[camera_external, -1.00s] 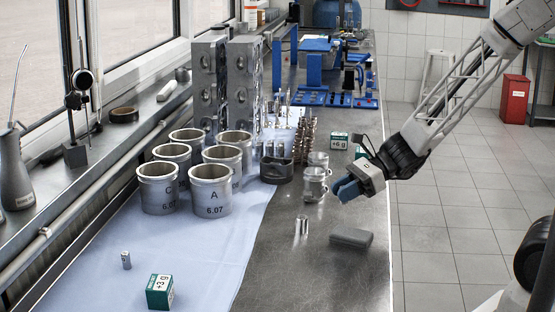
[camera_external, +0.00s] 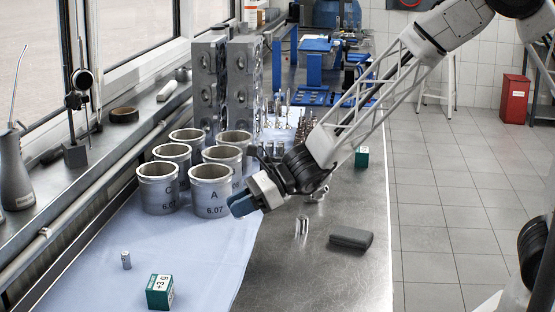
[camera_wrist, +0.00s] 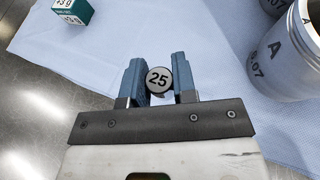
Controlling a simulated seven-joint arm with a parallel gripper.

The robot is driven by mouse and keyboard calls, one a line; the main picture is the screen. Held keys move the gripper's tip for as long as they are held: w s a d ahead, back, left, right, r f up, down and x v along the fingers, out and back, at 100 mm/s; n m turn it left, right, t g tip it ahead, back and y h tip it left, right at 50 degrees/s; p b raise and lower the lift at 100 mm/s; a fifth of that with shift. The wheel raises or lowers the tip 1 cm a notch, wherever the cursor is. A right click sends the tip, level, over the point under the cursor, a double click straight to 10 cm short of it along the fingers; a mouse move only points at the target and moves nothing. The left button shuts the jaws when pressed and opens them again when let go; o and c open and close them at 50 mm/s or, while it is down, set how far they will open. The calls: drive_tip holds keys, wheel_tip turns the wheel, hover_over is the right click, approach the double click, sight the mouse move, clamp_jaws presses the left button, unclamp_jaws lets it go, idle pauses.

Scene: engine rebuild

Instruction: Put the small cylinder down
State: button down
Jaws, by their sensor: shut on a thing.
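My gripper (camera_external: 240,204) is above the pale blue cloth (camera_external: 205,265), near its right edge and in front of the ring marked A. In the wrist view, my gripper (camera_wrist: 158,62) has its two blue fingers shut on a small cylinder (camera_wrist: 159,80), whose round end reads 25. The fingers hide that cylinder in the external view. Another small metal cylinder (camera_external: 126,260) stands on the cloth at the left. A shiny small cylinder (camera_external: 302,227) stands on the bare metal bench.
Several large metal rings (camera_external: 211,192) stand on the cloth behind my gripper. A green-and-white +3 g box (camera_external: 160,291) sits on the cloth at the front. A dark grey block (camera_external: 351,238) lies on the bench (camera_external: 330,280). The cloth between the small standing cylinder and my gripper is clear.

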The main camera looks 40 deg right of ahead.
drive_tip(key=a, duration=0.6)
drive_tip(key=a+f, duration=0.1)
drive_tip(key=a, duration=0.2)
drive_tip(key=shift+f, duration=0.1)
hover_over(143, 246)
drive_tip(key=shift+f, duration=0.75)
idle(0.3)
drive_tip(key=shift+f, duration=1.75)
drive_tip(key=shift+f, duration=0.1)
drive_tip(key=c, duration=0.9)
unclamp_jaws()
